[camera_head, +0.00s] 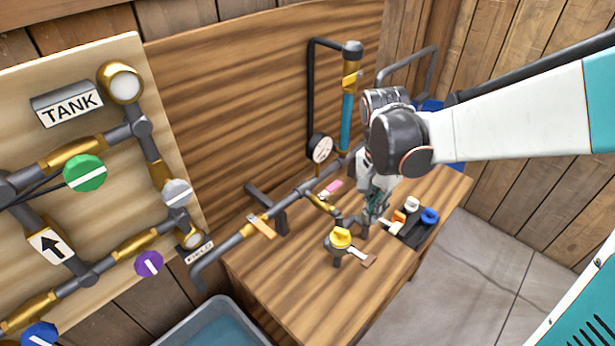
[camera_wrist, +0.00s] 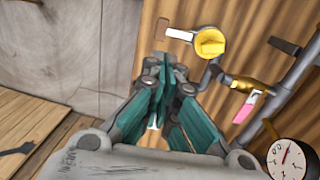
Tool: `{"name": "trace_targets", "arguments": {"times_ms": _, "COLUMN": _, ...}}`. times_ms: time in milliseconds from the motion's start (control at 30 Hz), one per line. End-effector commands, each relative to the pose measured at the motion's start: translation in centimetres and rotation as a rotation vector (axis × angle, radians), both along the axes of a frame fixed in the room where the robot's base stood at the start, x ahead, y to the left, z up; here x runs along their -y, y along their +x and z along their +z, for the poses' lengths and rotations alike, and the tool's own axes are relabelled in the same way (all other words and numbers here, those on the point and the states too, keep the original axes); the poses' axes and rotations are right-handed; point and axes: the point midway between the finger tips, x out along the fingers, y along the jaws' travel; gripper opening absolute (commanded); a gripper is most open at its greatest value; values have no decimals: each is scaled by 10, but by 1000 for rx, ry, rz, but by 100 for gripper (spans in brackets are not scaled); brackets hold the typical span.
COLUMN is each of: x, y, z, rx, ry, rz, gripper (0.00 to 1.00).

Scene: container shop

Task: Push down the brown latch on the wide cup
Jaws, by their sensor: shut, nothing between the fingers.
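A brown-tipped lever (camera_head: 366,260) with a pale shaft sticks out from the yellow-topped fitting (camera_head: 341,238) on the wooden table. In the wrist view the brown tip (camera_wrist: 159,29) lies left of the yellow top (camera_wrist: 210,42). I cannot tell for sure which part is the wide cup. My gripper (camera_head: 375,210) hangs above the table, behind and right of the yellow-topped fitting, apart from the brown lever. In the wrist view its teal fingers (camera_wrist: 165,75) are together and hold nothing. The fingertips point towards the lever and fitting.
A black tray (camera_head: 418,240) with white, orange and blue-topped pieces sits right of my gripper. Grey pipes with a gauge (camera_head: 320,148), a pink handle (camera_head: 333,187) and an orange handle (camera_head: 262,228) run along the back. The table's front (camera_head: 300,300) is clear.

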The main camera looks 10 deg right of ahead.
Motion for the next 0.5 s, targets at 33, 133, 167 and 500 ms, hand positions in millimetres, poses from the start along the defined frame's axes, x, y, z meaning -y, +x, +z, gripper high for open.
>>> {"name": "trace_targets", "arguments": {"times_ms": 33, "x": 0, "y": 0, "z": 0, "rx": 0, "ry": 0, "rz": 1, "gripper": 0}}
{"name": "trace_targets", "arguments": {"times_ms": 133, "x": 0, "y": 0, "z": 0, "rx": 0, "ry": 0, "rz": 1, "gripper": 0}}
{"name": "trace_targets", "arguments": {"times_ms": 167, "x": 0, "y": 0, "z": 0, "rx": 0, "ry": 0, "rz": 1, "gripper": 0}}
{"name": "trace_targets", "arguments": {"times_ms": 500, "x": 1, "y": -2, "z": -25, "rx": 1, "ry": 0, "rz": 2, "gripper": 0}}
